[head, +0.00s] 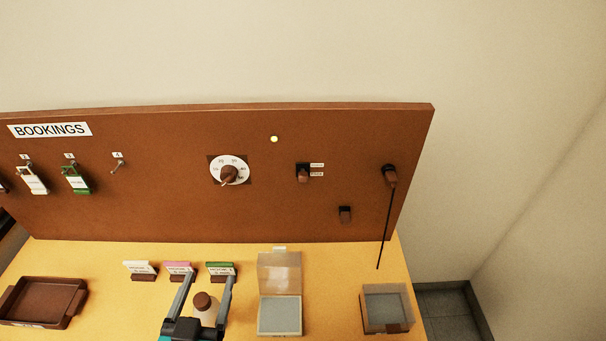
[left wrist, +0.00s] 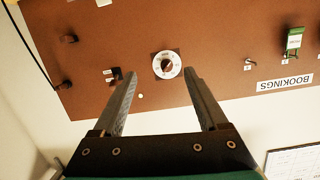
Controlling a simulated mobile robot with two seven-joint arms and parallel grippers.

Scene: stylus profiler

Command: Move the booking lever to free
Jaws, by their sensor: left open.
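The booking lever (head: 303,175) is a small brown lever on a black mount on the upright brown board, with two small labels at its right. Its handle seems to point down, by the lower label; the label text is too small to read. It also shows upside down in the left wrist view (left wrist: 116,76), close beside one finger in the picture. My left gripper (head: 210,276) is open and empty, below and left of the lever and in front of the board. In the left wrist view its fingers (left wrist: 159,73) frame the dial, not touching it. My right gripper is not in view.
The board carries a white dial (head: 229,170), a lit lamp (head: 274,139), a small brown knob (head: 345,214), a corded brown fitting (head: 391,177) and hanging tags (head: 76,181). Below are small signs (head: 140,268), a bottle (head: 206,307), an open clear-lidded box (head: 280,315) and trays (head: 387,308).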

